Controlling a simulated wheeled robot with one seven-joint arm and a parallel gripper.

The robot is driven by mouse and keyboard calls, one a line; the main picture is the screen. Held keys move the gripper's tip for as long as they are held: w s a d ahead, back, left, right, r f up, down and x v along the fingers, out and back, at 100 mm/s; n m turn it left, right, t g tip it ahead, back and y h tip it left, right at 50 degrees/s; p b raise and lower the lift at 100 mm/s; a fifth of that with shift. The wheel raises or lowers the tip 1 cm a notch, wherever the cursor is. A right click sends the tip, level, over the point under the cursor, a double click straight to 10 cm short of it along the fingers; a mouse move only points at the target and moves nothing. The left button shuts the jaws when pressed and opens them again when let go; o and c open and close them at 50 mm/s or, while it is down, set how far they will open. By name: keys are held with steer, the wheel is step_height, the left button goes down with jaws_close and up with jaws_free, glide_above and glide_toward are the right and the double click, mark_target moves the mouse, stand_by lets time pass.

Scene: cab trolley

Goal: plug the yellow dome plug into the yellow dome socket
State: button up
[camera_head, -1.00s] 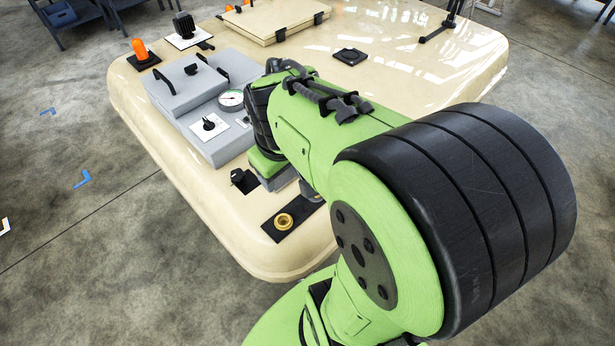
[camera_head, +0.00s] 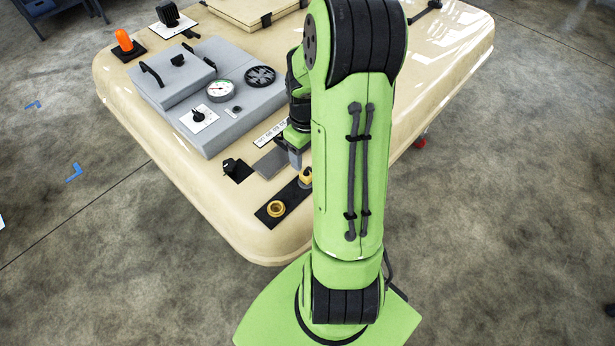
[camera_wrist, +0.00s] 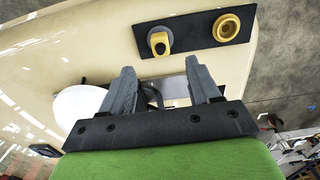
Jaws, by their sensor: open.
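The yellow dome plug (camera_wrist: 159,42) stands on a black plate (camera_wrist: 193,42) in the wrist view, with a dark patch on its face. It also shows, partly hidden by my arm, in the head view (camera_head: 306,177). The yellow dome socket (camera_wrist: 228,27), a ring with a recess in its middle, sits on the same plate to the right of the plug. In the head view the socket (camera_head: 276,208) is at the plate's near left end. My gripper (camera_wrist: 160,68) is open and empty, its fingertips apart from the plug. In the head view my gripper (camera_head: 294,158) is beside the plate, mostly behind my arm.
A grey console (camera_head: 240,110) with a gauge (camera_head: 221,91) and a round black grille (camera_head: 260,77) stands behind. A small black fitting (camera_head: 236,168) sits left of my gripper. An orange beacon (camera_head: 124,40) is at the far left. The trolley top's front left corner is clear.

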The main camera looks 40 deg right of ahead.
mark_target(306, 174)
step_height(306, 174, down, 9)
steer(key=b, duration=0.7)
steer(key=shift+r, duration=0.15)
stand_by(0.3)
jaws_close()
stand_by(0.5)
steer(key=shift+r, duration=0.1)
steer(key=shift+r+p, duration=2.45)
steer(key=shift+r, duration=0.55)
